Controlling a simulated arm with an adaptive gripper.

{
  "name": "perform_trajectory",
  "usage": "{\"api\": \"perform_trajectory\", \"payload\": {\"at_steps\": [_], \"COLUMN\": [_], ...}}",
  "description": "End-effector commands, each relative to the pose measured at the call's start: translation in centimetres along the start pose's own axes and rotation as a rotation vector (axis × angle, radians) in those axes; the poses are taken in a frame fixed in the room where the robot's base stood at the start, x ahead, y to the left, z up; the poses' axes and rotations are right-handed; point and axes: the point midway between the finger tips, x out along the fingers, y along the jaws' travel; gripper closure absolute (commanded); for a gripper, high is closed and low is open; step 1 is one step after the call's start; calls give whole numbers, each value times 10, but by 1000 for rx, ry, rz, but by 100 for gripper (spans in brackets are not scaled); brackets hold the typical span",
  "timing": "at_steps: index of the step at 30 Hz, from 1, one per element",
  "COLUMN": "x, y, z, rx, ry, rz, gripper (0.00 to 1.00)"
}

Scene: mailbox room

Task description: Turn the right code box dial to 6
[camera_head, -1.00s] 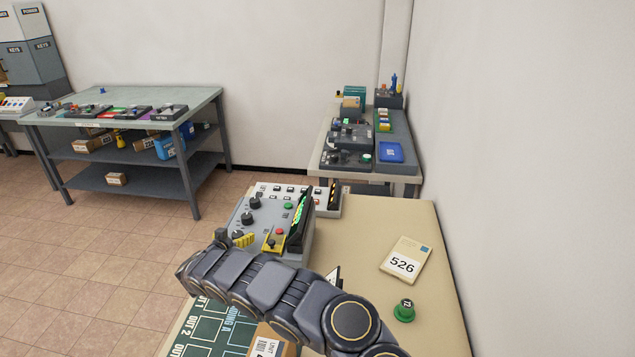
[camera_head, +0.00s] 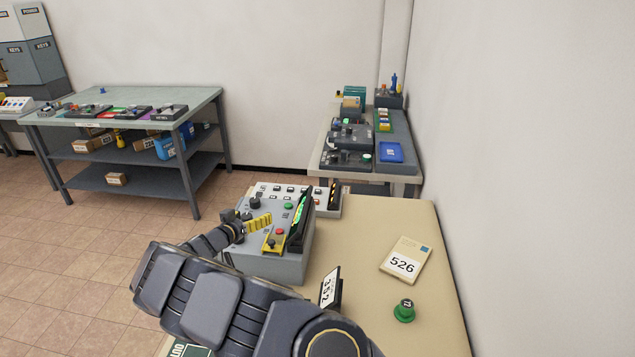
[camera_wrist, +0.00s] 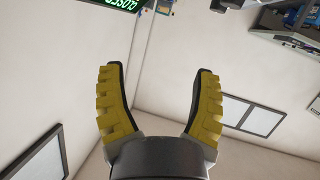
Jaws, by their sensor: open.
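The grey code box (camera_head: 268,262) stands on the tan table in the head view. On its top are a dark dial (camera_head: 255,202), a red button on a yellow plate (camera_head: 275,240), a green button (camera_head: 289,206) and a green-lit display (camera_head: 300,215). A second dial, nearer me, is hidden behind my gripper. My gripper (camera_head: 262,220) is over the left part of the box top, its yellow finger pointing right. I cannot tell whether it touches a dial. In the wrist view my gripper (camera_wrist: 157,72) is open and empty, and a green "CLOSED" display (camera_wrist: 125,4) shows at the top edge.
A white panel with buttons (camera_head: 328,203) is behind the box. A small sign (camera_head: 330,287), a 526 card (camera_head: 405,259) and a green knob (camera_head: 404,311) are on the tan table (camera_head: 375,225). A wall is at the right. Other tables stand farther back.

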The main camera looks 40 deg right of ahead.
Motion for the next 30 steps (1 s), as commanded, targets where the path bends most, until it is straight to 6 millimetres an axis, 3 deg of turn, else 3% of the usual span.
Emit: {"api": "perform_trajectory", "payload": {"at_steps": [9, 18, 30], "x": [-3, -15, -44], "y": [50, 101, 166], "z": [-42, -72, -96], "rx": [-60, -106, -157], "ry": [11, -26, -138], "rz": [142, 270, 408], "gripper": [36, 36, 36]}}
